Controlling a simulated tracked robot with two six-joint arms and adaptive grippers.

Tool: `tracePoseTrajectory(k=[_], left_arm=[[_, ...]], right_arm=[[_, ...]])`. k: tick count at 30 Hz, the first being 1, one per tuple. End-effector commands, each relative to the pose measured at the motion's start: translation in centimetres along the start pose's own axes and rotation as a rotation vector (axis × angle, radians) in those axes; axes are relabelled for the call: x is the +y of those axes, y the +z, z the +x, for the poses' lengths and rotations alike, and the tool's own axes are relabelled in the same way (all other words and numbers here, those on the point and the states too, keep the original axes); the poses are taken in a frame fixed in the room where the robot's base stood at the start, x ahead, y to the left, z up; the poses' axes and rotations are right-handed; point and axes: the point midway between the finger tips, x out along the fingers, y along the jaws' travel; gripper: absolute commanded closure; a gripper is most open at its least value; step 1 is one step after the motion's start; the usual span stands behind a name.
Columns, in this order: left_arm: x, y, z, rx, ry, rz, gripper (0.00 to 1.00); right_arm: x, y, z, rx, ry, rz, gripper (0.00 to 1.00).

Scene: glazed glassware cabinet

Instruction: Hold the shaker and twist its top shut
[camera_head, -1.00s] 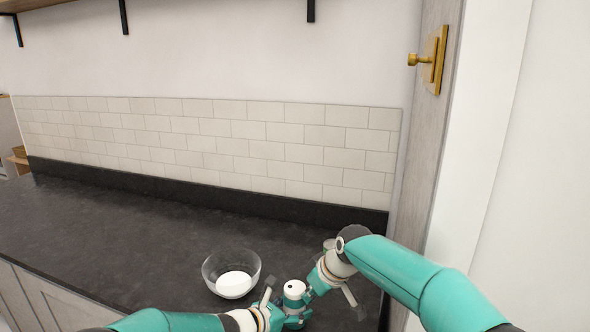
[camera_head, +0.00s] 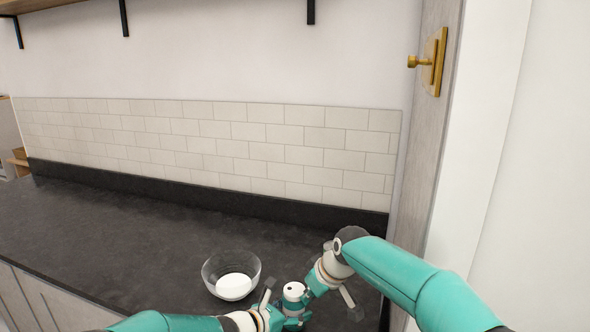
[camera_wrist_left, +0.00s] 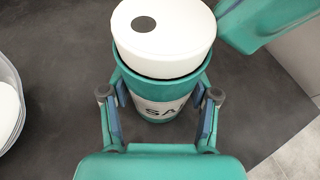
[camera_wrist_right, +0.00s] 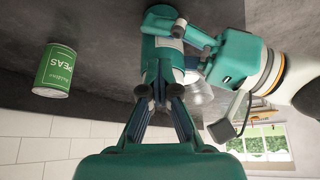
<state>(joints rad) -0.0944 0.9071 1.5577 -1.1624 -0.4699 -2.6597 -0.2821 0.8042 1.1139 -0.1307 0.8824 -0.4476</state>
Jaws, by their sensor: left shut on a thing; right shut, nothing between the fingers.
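The shaker has a teal body with a white label reading "SA" and a white top with one dark round spot (camera_wrist_left: 144,24). It stands at the bottom middle of the head view (camera_head: 294,290). In the left wrist view a thin dark line shows under the top's front edge. My left gripper (camera_wrist_left: 160,106) is shut around the shaker's labelled body (camera_wrist_left: 157,108). My right gripper (camera_wrist_right: 160,92) is shut and empty, close beside the shaker; whether it touches the top is not clear. In the right wrist view its fingers hide part of the shaker (camera_wrist_right: 160,22).
A clear glass bowl (camera_head: 212,264) holding a white round thing (camera_head: 234,286) stands left of the shaker. A green can labelled "PEAS" (camera_wrist_right: 54,72) stands on the dark counter (camera_head: 110,225). The counter's left side is clear. The tiled wall (camera_head: 240,150) runs behind.

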Motion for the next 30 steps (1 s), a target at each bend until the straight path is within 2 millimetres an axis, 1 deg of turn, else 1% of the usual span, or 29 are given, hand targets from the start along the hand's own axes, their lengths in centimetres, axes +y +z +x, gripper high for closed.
tracePoseTrajectory(k=[1,8,20,23,30], left_arm=[[-0.3,0.1,0.1,-0.002,-0.005,0.005,0.82],[-0.3,0.1,0.1,-0.002,-0.007,0.006,0.82],[-0.2,0.1,0.1,-0.002,-0.005,0.004,0.82],[-0.2,0.1,0.1,-0.002,-0.004,0.004,0.82],[-0.1,0.1,0.0,-0.002,-0.002,0.003,0.82]], right_arm=[[-0.2,-0.1,0.0,0.003,-0.001,-0.001,1.0],[-0.5,-0.2,0.0,0.004,-0.002,-0.001,1.0],[-0.4,0.6,-0.5,0.003,-0.001,-0.001,1.0],[-0.4,0.3,-0.9,0.004,0.0,-0.001,1.0],[-0.4,-1.0,-3.2,0.004,0.0,-0.001,1.0]])
